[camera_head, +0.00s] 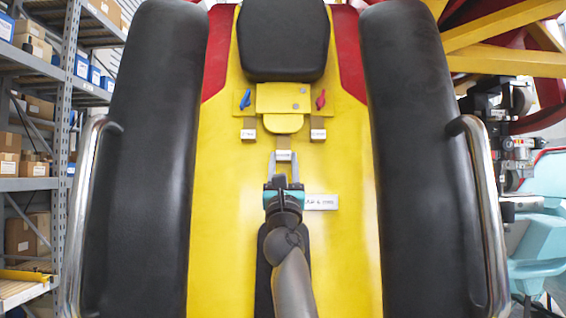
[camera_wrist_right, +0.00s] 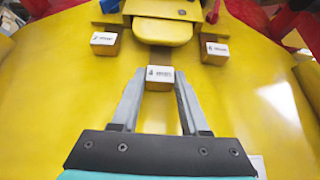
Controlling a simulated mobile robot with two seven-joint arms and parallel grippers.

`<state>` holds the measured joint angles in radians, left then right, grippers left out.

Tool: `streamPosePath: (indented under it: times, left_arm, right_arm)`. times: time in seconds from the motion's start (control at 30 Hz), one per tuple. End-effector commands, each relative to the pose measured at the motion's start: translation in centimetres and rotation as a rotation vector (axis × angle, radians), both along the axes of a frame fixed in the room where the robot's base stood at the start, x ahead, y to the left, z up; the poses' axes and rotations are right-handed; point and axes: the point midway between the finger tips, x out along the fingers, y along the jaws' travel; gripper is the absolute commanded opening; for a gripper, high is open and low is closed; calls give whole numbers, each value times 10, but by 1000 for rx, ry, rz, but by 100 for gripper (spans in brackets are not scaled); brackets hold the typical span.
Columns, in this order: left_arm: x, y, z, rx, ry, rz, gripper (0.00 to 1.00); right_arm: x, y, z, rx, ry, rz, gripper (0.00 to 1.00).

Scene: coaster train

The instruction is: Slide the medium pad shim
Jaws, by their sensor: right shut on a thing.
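Three small brown blocks with white labelled tops are on the yellow panel. The middle block (camera_head: 284,155) sits lowest, in front of the yellow tab; it also shows in the right wrist view (camera_wrist_right: 159,75). Its label is too small to read surely, but it is the block in my grip. My right gripper (camera_head: 284,163) is shut on it, one finger on each side. The left block (camera_head: 248,134) and the right block (camera_head: 318,134) sit either side of the yellow tab (camera_head: 283,123), apart from my fingers. My left gripper is not in view.
A blue lever (camera_head: 245,98) and a red lever (camera_head: 321,98) flank the yellow plate behind the blocks. A white label card (camera_head: 321,202) lies right of my gripper. Thick black padded bars (camera_head: 150,140) (camera_head: 420,140) with metal handles bound both sides. A black headrest (camera_head: 284,40) is above.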

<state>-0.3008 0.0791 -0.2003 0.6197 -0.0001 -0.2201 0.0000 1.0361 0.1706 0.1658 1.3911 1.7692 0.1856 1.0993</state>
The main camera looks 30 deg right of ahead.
Motion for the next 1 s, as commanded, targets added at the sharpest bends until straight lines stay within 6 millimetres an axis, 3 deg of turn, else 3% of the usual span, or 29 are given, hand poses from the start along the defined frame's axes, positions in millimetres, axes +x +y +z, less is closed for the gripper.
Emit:
streamPosePath:
  times: [0.13, 0.17, 0.4, 0.77, 1.0]
  left_arm:
    - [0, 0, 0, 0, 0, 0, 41]
    - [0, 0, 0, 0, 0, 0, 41]
    - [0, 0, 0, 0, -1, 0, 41]
    - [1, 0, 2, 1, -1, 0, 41]
    - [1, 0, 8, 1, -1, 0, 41]
  right_arm:
    - [4, 0, -7, 4, 13, 1, 0]
    - [4, 0, -7, 5, 13, 1, 46]
    - [3, 0, -5, 4, 10, 1, 73]
    - [0, 1, -6, 2, 8, 0, 75]
    - [-14, 10, -23, 2, 10, 1, 75]
